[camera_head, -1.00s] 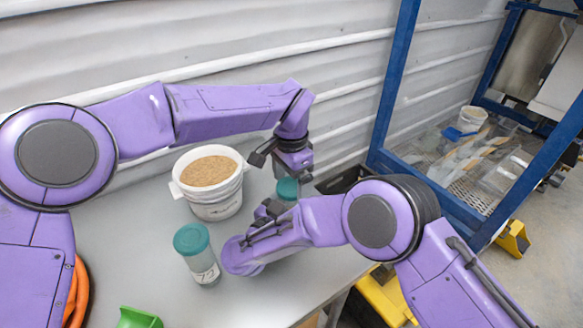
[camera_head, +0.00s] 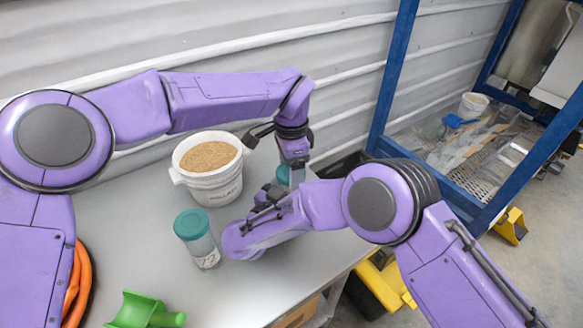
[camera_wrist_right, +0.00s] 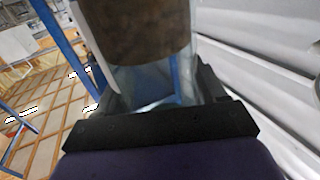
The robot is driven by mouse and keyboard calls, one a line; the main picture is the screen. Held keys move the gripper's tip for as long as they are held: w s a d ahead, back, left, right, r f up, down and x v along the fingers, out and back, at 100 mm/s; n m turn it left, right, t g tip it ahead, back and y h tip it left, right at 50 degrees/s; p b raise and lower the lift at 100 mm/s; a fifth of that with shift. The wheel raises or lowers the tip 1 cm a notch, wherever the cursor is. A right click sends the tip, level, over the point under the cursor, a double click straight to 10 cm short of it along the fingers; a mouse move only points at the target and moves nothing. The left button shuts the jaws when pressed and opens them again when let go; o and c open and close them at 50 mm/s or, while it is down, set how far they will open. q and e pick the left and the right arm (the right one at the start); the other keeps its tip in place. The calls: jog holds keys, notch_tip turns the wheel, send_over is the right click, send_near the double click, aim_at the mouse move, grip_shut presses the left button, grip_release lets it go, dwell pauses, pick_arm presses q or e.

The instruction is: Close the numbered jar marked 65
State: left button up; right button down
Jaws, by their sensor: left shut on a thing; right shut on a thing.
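A clear jar shows between my two grippers, its teal lid (camera_head: 283,174) partly hidden behind my left gripper. My left gripper (camera_head: 289,168) points down from above and is shut on the lid. My right gripper (camera_head: 270,196) reaches in from the right and is shut on the jar's body. In the right wrist view the jar (camera_wrist_right: 150,82) sits in the jaws, clear near the jaws and brown farther along. I cannot read its number. Whether its lid is seated is hidden.
A second teal-lidded jar (camera_head: 197,238) with a handwritten label stands close left of my right gripper. A white bucket (camera_head: 212,185) of brown grain stands behind it. A green scoop (camera_head: 143,312) lies at the table's (camera_head: 130,250) front. A blue frame (camera_head: 390,80) stands to the right.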

pick_arm(q)
jog(key=o, duration=1.2)
jog(key=shift+c, duration=0.2)
jog(key=shift+r, duration=2.25)
jog(key=shift+c, duration=0.4)
notch_tip(320, 180, up, 4)
jog(key=n, duration=0.3)
jog(key=shift+f, duration=0.2)
jog(key=shift+f, duration=0.1)
